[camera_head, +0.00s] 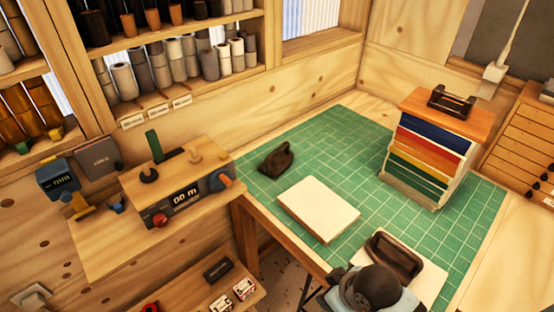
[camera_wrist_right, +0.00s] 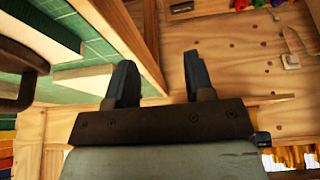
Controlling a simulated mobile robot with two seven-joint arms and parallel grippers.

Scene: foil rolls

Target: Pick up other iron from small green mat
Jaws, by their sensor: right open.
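A dark iron (camera_head: 276,160) rests on the large green gridded mat (camera_head: 345,150), near its left edge. Another dark brown iron (camera_head: 394,256) with a bar handle lies on a cream pad (camera_head: 428,277) near the front of the mat; its handle (camera_wrist_right: 22,75) also shows in the right wrist view at the left edge. My right gripper (camera_wrist_right: 160,60) is open with nothing between its fingers, beside the mat's wooden edge. In the head view my right arm shows at the bottom, but its fingers are hidden. My left gripper is not in view. I cannot make out a separate small green mat.
A thick cream block (camera_head: 318,208) lies mid-mat. A rack of coloured sheets (camera_head: 432,155) with a dark object (camera_head: 452,101) on top stands at the back right. A lower wooden bench on the left bears a box with a dial (camera_head: 185,196). The mat's back is clear.

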